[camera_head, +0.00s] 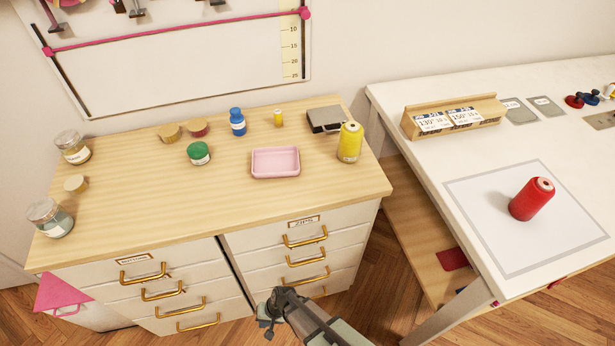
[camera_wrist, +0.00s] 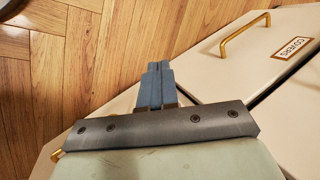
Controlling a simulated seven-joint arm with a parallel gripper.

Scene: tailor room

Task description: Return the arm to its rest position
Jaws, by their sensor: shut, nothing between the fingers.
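My gripper (camera_wrist: 157,80) shows in the wrist view with its two blue-grey fingers pressed together and nothing between them. In the head view the end of my arm (camera_head: 285,300) is at the bottom centre, in front of the drawer cabinet (camera_head: 235,270) and below the level of its top. The arm reaches in from the bottom edge. No contact with the cabinet can be made out.
The wooden cabinet top (camera_head: 125,215) bears a pink tray (camera_head: 275,163), a yellow spool (camera_head: 350,143), a green-lidded jar (camera_head: 199,153) and glass jars. A white table (camera_head: 440,165) with a red spool (camera_head: 531,199) stands right. Wooden floor (camera_head: 370,290) is open between them.

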